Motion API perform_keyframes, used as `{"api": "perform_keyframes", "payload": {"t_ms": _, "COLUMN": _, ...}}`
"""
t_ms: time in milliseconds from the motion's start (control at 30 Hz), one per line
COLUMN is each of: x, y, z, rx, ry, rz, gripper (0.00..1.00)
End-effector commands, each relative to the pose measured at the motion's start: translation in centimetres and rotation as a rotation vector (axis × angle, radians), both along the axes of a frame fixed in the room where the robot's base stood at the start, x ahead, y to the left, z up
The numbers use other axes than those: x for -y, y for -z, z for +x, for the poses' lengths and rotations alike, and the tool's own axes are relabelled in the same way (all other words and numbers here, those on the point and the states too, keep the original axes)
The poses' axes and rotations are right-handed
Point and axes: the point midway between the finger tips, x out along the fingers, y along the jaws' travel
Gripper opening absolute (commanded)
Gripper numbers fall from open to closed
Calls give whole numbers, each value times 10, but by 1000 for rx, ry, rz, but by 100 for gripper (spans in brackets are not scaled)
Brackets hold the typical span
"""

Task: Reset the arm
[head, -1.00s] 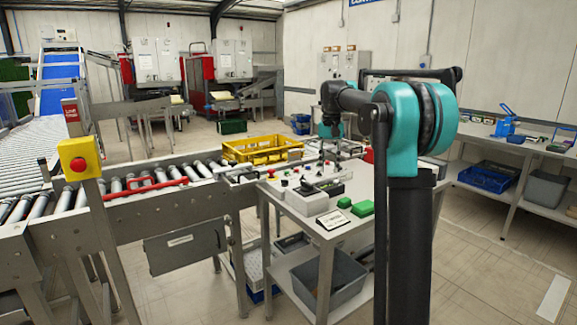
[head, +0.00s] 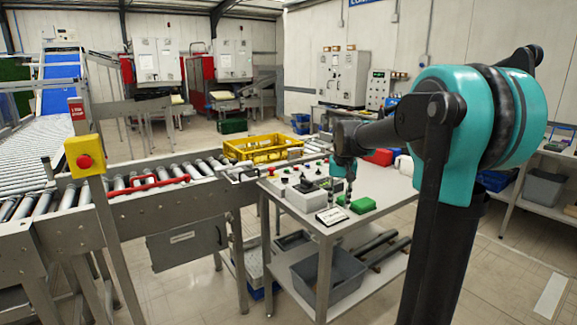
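My arm stands at the right in the head view, with a teal joint and a dark forearm reaching left over the control table (head: 375,222). My gripper (head: 346,192) hangs down from the dark wrist, above the front right part of the table, near the green blocks (head: 362,205). It is small and dark here, so I cannot tell whether its fingers are open or shut. I see nothing clearly held in it.
A yellow crate (head: 255,150) sits at the end of the roller conveyor (head: 150,182). A control box (head: 312,196) with buttons and a small sign (head: 332,216) stand on the table. Floor is free at the right.

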Motion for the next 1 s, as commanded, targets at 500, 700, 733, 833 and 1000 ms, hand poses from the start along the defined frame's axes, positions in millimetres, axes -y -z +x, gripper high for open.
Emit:
{"api": "perform_keyframes", "payload": {"t_ms": 500, "x": 23, "y": 167, "z": -226, "rx": 206, "ry": -102, "rz": -29, "gripper": 30}}
{"api": "perform_keyframes", "payload": {"t_ms": 700, "x": 25, "y": 189, "z": -257, "rx": 233, "ry": -116, "rz": -35, "gripper": 30}}
{"api": "perform_keyframes", "payload": {"t_ms": 733, "x": 25, "y": 190, "z": -258, "rx": 235, "ry": -117, "rz": -36, "gripper": 30}}
{"api": "perform_keyframes", "payload": {"t_ms": 833, "x": 25, "y": 190, "z": -259, "rx": 236, "ry": -118, "rz": -36, "gripper": 30}}
{"api": "perform_keyframes", "payload": {"t_ms": 1000, "x": 25, "y": 190, "z": -258, "rx": 235, "ry": -117, "rz": -36, "gripper": 30}}
